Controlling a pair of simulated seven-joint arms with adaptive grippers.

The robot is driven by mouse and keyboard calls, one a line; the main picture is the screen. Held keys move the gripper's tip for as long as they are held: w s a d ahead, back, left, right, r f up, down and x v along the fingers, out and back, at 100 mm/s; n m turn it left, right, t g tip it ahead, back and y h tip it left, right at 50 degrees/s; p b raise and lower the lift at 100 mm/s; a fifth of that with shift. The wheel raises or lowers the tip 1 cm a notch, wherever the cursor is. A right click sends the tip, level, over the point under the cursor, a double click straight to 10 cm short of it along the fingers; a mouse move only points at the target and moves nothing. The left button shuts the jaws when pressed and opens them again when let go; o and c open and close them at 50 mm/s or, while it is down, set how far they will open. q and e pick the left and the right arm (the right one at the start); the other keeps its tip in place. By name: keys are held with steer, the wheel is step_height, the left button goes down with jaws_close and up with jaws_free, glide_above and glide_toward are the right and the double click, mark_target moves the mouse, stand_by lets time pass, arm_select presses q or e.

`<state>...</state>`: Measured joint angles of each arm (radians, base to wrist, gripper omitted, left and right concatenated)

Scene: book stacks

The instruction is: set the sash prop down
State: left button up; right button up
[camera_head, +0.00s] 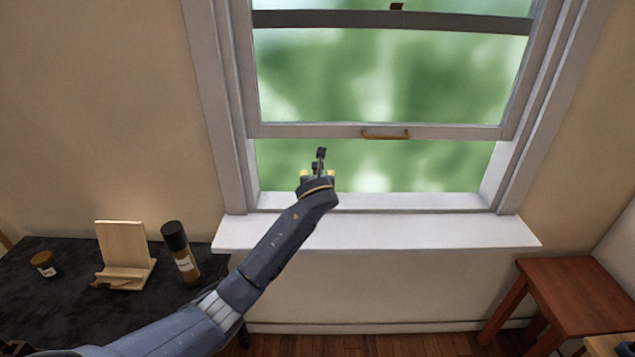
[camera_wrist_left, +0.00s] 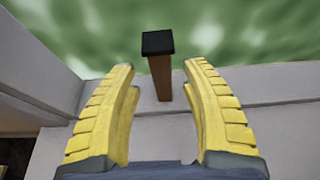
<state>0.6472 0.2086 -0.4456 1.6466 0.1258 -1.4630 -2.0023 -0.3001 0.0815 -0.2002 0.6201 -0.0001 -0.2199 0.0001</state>
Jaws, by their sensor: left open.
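The sash prop is a brown wooden stick with a black square cap. In the left wrist view the prop (camera_wrist_left: 163,75) stands roughly upright at the window sill (camera_wrist_left: 60,152), between my open fingers and apart from both. In the head view its dark capped top (camera_head: 321,153) shows just past my left gripper (camera_head: 318,175), below the raised lower sash (camera_head: 300,132). My gripper hides its lower part there. My left gripper also shows in the wrist view (camera_wrist_left: 160,80), with yellow pads spread wide. I cannot tell exactly how the prop's foot rests. My right gripper is out of view.
The white sill (camera_head: 430,232) is bare to the right. A dark table (camera_head: 50,310) at left holds a wooden stand (camera_head: 123,245), a dark-capped bottle (camera_head: 180,250) and a small jar (camera_head: 45,264). A reddish wooden stool (camera_head: 580,290) stands at right.

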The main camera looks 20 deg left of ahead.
arm_select(q)
steer(key=v, duration=0.6)
